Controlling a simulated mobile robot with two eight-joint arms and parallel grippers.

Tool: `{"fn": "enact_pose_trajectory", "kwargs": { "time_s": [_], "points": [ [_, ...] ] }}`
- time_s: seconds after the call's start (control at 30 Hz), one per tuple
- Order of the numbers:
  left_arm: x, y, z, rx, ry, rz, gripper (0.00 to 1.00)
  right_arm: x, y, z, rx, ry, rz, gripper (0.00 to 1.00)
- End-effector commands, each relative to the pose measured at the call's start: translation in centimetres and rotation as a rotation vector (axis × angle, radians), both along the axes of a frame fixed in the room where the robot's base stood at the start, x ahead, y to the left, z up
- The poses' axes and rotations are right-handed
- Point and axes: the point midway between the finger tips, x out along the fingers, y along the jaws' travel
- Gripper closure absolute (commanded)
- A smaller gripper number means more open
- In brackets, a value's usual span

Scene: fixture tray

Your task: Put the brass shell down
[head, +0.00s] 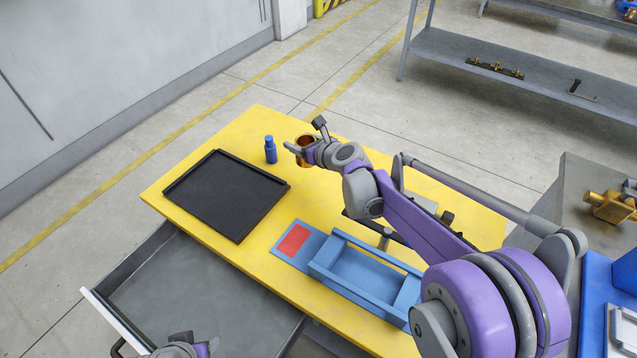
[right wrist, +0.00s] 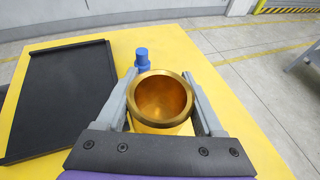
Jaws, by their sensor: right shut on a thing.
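The brass shell (right wrist: 165,98) is a hollow, open-topped brass cup. In the right wrist view it sits upright between the two fingers of my right gripper (right wrist: 163,108), which is shut on it. In the head view the shell (head: 307,142) shows partly behind my right gripper (head: 300,152), over the far part of the yellow table (head: 255,118). I cannot tell whether its base touches the table. My left gripper (head: 190,347) is at the bottom edge of the head view, over the open drawer, and its fingers are not clear.
A black tray (head: 171,188) lies left of the shell. A blue fixture (head: 316,270) with a red patch lies nearer. A grey drawer (head: 190,290) is open in front. Bare yellow table shows around the shell.

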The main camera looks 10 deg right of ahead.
Motion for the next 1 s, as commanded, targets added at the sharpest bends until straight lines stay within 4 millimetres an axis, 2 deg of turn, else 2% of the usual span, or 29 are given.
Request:
{"fn": "enact_pose_trajectory", "kwargs": {
  "time_s": [0.3, 0.53, 0.7, 1.0],
  "points": [
    [0.0, 0.0, -1.2, 0.000, 0.004, 0.000, 0.50, 0.0, 0.0, -5.3, 0.001, 0.000, 0.000, 1.00],
    [0.0, 0.0, -1.5, 0.000, 0.005, 0.000, 0.50, 0.0, 0.0, -7.0, 0.000, 0.000, 0.000, 1.00],
    [0.0, 0.0, -2.1, 0.000, 0.007, 0.000, 0.50, 0.0, 0.0, -9.4, 0.000, 0.000, 0.000, 1.00],
    [0.0, 0.0, -2.1, 0.000, 0.007, 0.000, 0.50, 0.0, 0.0, -9.8, 0.000, -0.001, 0.000, 1.00]
  ]
}}
